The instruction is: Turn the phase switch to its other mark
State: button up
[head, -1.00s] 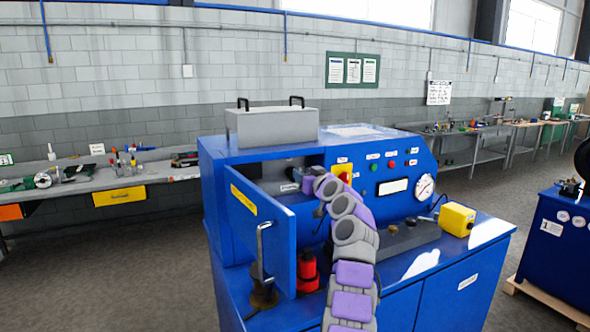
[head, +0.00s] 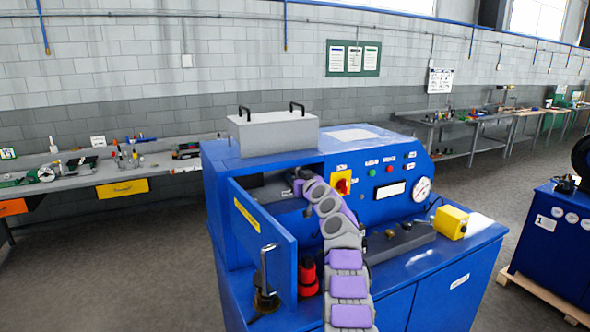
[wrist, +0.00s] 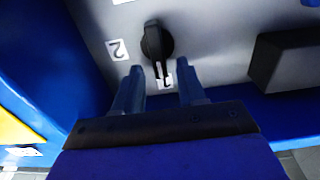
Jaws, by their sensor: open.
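The phase switch (wrist: 155,40) is a black knob on a grey panel, seen in the wrist view. Its narrow end points down towards a white label (wrist: 165,82) whose mark is partly hidden. A white label with a 2 (wrist: 118,49) is to the knob's left. My gripper (wrist: 160,80) is open, its two fingertips just below the knob, either side of its narrow end's line. I cannot tell whether they touch it. In the head view my gripper (head: 298,186) is inside the open compartment of the blue machine (head: 225,180); the knob is not clear there.
The open blue door (head: 262,225) with a metal handle stands left of my arm. In the wrist view a dark block (wrist: 285,58) sits right of the knob and a blue wall (wrist: 45,75) left. A red-yellow switch (head: 341,183) is right of the opening.

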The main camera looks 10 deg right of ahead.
jog(key=shift+w+a+r+p, duration=0.1)
jog(key=shift+w+r+p, duration=0.15)
jog(key=shift+p, duration=0.45)
jog(key=shift+w+f+p, duration=0.15)
jog(key=shift+f+p, duration=0.15)
jog(key=shift+p, duration=0.1)
jog(key=shift+c, duration=0.3)
grip_shut()
